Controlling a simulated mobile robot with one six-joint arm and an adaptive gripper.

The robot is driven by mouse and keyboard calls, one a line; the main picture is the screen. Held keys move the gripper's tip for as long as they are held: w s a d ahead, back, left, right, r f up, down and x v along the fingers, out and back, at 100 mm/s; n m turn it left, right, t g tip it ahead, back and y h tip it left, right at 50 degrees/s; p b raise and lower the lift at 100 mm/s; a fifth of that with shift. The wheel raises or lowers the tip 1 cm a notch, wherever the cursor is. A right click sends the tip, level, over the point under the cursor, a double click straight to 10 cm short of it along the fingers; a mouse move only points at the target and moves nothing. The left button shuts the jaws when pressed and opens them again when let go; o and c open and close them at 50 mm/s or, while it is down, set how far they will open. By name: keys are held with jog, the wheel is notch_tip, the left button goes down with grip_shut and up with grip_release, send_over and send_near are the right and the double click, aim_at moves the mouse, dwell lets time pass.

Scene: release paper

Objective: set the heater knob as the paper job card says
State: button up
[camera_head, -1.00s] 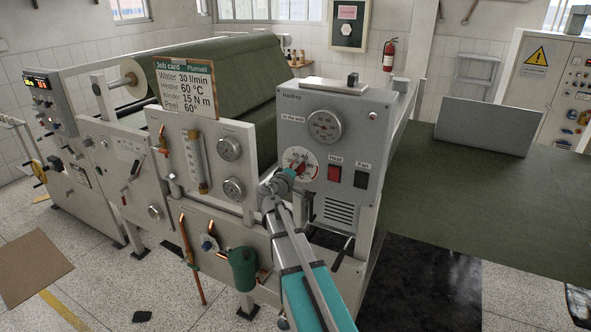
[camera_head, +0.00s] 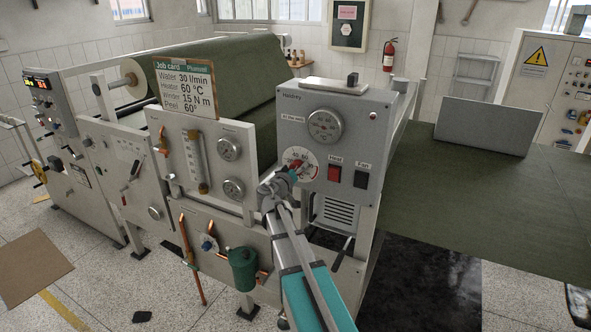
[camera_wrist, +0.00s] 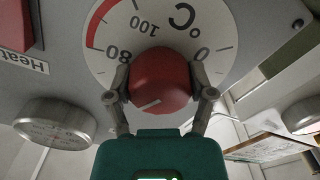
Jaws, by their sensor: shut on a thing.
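The red heater knob (camera_wrist: 160,82) sits at the centre of a white °C dial (camera_wrist: 112,18), which appears upside down in the wrist view. My gripper (camera_wrist: 163,90) is shut on the knob, one finger on each side. A pale line on the knob's face lies toward its lower left. The dial's 0, 80 and 100 show; its lower part is hidden by the knob and gripper. In the head view, my gripper (camera_head: 290,174) covers part of the dial (camera_head: 309,158). The job card (camera_head: 186,90) reads Heater 60 °C.
Red Heat switch (camera_head: 334,173) and dark Fan switch (camera_head: 361,179) sit right of the dial. A round gauge (camera_head: 325,126) is above it.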

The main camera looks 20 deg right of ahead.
dwell(0.4)
jog(key=o, duration=1.1)
jog(key=shift+d, duration=0.15)
jog(key=shift+s+a, duration=0.1)
jog(key=shift+a, duration=0.1)
jog(key=v, duration=1.1)
jog(key=shift+s+a, duration=0.2)
jog(key=shift+a, duration=0.05)
jog(key=shift+f, duration=0.1)
